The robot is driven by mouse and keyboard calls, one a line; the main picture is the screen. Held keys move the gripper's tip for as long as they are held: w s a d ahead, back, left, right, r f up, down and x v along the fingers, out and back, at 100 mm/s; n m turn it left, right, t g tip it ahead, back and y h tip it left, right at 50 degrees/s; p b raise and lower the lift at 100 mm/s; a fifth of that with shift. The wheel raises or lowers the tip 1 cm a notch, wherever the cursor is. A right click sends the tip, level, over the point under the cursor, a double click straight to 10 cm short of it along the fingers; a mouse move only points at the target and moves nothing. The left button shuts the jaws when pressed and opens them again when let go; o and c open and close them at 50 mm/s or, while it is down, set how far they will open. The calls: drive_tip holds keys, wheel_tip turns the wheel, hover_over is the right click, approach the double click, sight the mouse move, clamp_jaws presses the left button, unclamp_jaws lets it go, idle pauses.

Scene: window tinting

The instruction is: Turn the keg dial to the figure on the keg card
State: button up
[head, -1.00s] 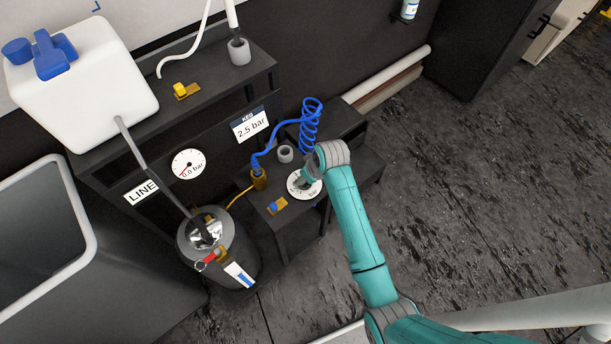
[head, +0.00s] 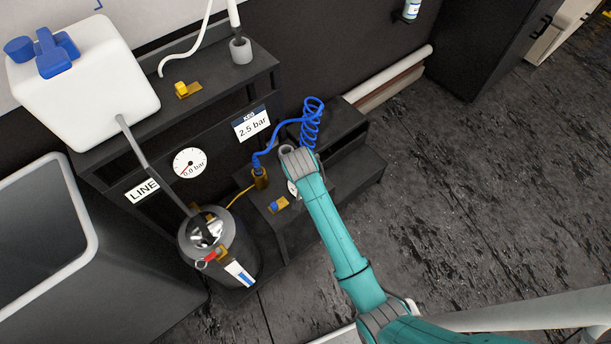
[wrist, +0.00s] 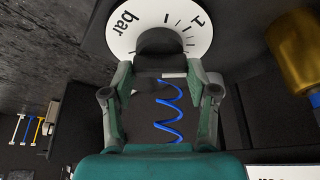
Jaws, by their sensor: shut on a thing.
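The keg card (head: 251,124) hangs on the rack and reads 2.5 bar. The keg dial shows a sliver of its white face (head: 292,188) in the head view; my arm covers the rest. In the wrist view the white dial face (wrist: 122,40) shows "bar", a "1" and tick marks, around a black knob (wrist: 160,42). My gripper (wrist: 160,72) is shut on the knob, a finger on either side. The dial's pointer setting cannot be read. The round gauge (head: 190,162) reads 0.0 bar.
The metal keg (head: 222,255) stands below the gauge. A blue coiled hose (head: 311,122) rises beside my arm from a brass fitting (head: 260,178). A white tank (head: 85,85) is on the upper shelf. Open floor lies right.

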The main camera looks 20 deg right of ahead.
drive_tip(key=shift+a+m+g+h, duration=0.1)
drive_tip(key=shift+m+g+h, duration=0.2)
drive_tip(key=shift+m, duration=0.8)
drive_tip(key=shift+m+g+h, duration=0.3)
drive_tip(key=shift+m, duration=0.8)
drive_tip(key=o, duration=1.2)
drive_tip(key=shift+c, duration=0.2)
drive_tip(key=shift+r, duration=0.1)
drive_tip(key=v, duration=1.1)
drive_tip(key=shift+a+r, duration=0.2)
drive_tip(key=shift+r, duration=0.1)
drive_tip(key=shift+s, duration=0.1)
